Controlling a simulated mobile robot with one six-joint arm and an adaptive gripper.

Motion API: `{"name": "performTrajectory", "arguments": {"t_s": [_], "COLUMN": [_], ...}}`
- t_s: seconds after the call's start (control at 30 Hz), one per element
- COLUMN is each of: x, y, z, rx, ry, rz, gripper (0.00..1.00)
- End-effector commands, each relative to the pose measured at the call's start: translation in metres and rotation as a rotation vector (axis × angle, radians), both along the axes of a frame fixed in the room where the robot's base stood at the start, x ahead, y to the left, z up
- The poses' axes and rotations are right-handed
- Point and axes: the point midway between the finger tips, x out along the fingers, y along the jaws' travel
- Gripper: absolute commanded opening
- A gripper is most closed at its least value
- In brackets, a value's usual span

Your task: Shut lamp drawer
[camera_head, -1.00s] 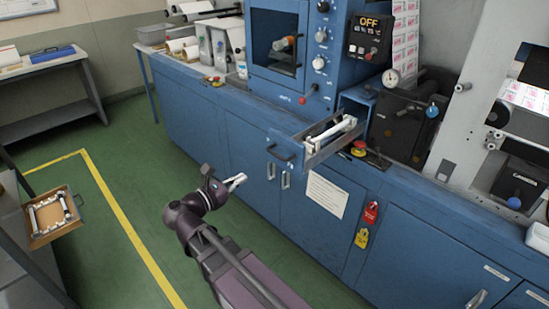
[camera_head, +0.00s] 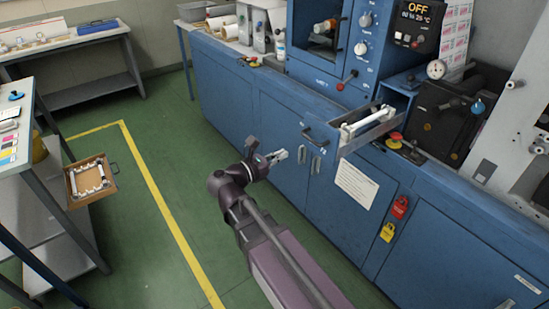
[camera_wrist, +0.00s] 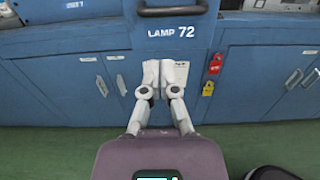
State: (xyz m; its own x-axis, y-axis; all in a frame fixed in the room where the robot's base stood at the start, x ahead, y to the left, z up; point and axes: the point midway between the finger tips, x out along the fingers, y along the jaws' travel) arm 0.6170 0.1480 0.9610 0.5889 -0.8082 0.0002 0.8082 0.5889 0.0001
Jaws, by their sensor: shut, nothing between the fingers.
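The lamp drawer (camera_head: 342,148) stands pulled out of the blue cabinet in the head view. White tube-like pieces (camera_head: 362,124) lie in it. Its dark handle (camera_head: 313,136) is on its front. In the wrist view the drawer front (camera_wrist: 130,40) reads "LAMP 72", with the handle (camera_wrist: 172,11) at the top edge. My gripper (camera_head: 282,155) is shut and empty, left of and below the handle in the head view. In the wrist view my gripper (camera_wrist: 165,72) points at the cabinet, its tips below the label. I cannot tell the exact gap to the drawer.
The blue cabinet (camera_head: 225,100) has lower doors close to my gripper. A red knob (camera_head: 394,140) sits right of the drawer. Red and yellow tags (camera_head: 388,232) hang lower down. A wooden tray (camera_head: 113,168) juts from a bench at left. Green floor (camera_head: 165,150) between is clear.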

Motion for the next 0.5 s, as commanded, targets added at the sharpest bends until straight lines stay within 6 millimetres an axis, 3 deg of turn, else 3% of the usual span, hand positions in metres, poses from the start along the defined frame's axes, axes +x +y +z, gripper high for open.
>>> {"name": "performTrajectory", "arguments": {"t_s": [0.5], "x": [0.036], "y": [-0.050], "z": [0.000], "rx": [0.000], "ry": [0.000], "rz": [-0.003], "gripper": [0.00]}}
